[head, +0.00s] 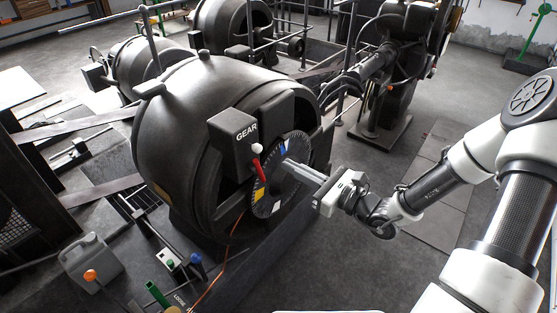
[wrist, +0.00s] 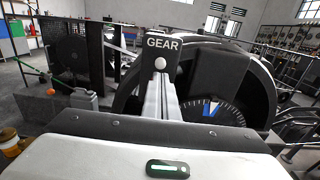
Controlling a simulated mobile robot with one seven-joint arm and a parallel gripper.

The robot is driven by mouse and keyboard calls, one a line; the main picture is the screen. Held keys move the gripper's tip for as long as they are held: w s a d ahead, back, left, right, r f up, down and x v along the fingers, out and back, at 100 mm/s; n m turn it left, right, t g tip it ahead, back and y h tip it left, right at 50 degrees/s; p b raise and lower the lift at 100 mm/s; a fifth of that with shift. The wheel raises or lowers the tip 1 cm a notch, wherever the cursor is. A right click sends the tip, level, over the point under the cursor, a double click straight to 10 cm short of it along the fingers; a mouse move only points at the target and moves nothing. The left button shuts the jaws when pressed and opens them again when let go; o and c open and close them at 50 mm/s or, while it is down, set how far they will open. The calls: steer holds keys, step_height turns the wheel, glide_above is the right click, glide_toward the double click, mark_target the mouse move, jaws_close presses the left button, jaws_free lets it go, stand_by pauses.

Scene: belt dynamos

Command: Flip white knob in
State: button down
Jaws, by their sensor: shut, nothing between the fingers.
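The white knob (head: 257,148) is a small ball on the front of the black box marked GEAR (head: 232,138), at the top of a red lever (head: 259,169). In the wrist view the white knob (wrist: 160,64) shows just above and beyond my fingertips, below the GEAR label. My gripper (head: 287,163) is shut and empty, its long fingers pointing left across the dial's front. The tips look a little right of and below the knob in the head view, apart from it. In the wrist view my fingers (wrist: 161,80) hide the red lever.
A round dial (head: 278,180) with blue, yellow and white marks sits on the big black dynamo (head: 180,120). A grey jerrycan (head: 90,262) and small coloured knobs stand at lower left. More machines stand behind. The floor (head: 430,235) right of my gripper is clear.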

steer(key=v, duration=0.6)
steer(key=shift+w, duration=0.1)
